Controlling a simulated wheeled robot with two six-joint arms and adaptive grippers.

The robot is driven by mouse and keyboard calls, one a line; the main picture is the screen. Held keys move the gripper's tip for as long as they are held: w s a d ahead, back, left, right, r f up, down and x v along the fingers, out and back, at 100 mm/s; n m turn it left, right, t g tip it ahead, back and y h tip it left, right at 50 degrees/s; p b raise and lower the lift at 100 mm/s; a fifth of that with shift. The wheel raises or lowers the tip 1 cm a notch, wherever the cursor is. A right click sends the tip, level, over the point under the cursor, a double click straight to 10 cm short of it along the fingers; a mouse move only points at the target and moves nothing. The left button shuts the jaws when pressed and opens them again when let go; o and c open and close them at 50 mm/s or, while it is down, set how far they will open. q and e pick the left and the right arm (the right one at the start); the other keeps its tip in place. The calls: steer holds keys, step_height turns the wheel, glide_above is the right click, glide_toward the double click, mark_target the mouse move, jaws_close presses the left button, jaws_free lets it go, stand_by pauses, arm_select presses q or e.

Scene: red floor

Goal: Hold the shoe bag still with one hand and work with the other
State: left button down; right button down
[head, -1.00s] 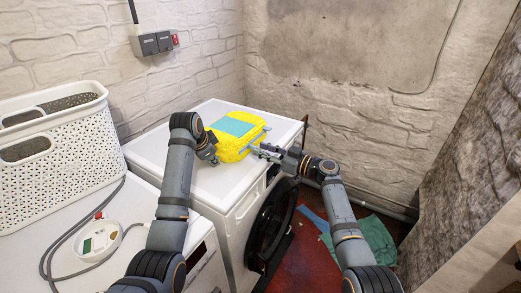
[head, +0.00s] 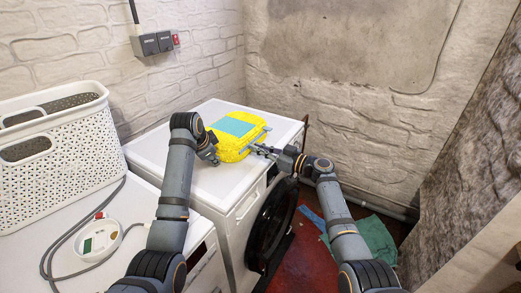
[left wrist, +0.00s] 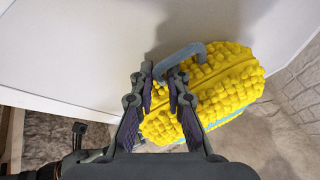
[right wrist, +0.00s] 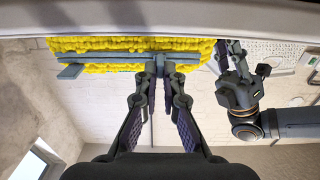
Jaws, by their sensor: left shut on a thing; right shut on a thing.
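The shoe bag (head: 225,142) is bright yellow and knobbly with a teal panel (head: 232,126) on top. It lies on the white washing machine. My left gripper (head: 211,154) is at its left end, shut on the grey-blue loop (left wrist: 186,52) in the left wrist view. My right gripper (head: 256,149) is at its right side, shut on a small grey tab (right wrist: 160,62) at the grey zip strip (right wrist: 110,57), seen in the right wrist view. The fingers hide part of the tab.
The washing machine (head: 160,150) has a dark round door (head: 272,225) at its front. A white perforated basket (head: 60,145) and a white round device (head: 98,238) with a grey cable stand on the left machine. A green cloth (head: 375,238) lies on the red floor.

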steer(key=shift+w+d, duration=0.5)
steer(key=shift+w, duration=0.35)
steer(key=shift+w+d, duration=0.5)
steer(key=shift+w, duration=0.35)
steer(key=c, duration=1.5)
jaws_free()
steer(key=v, duration=1.2)
steer(key=shift+w, duration=0.1)
steer(key=shift+c, duration=0.2)
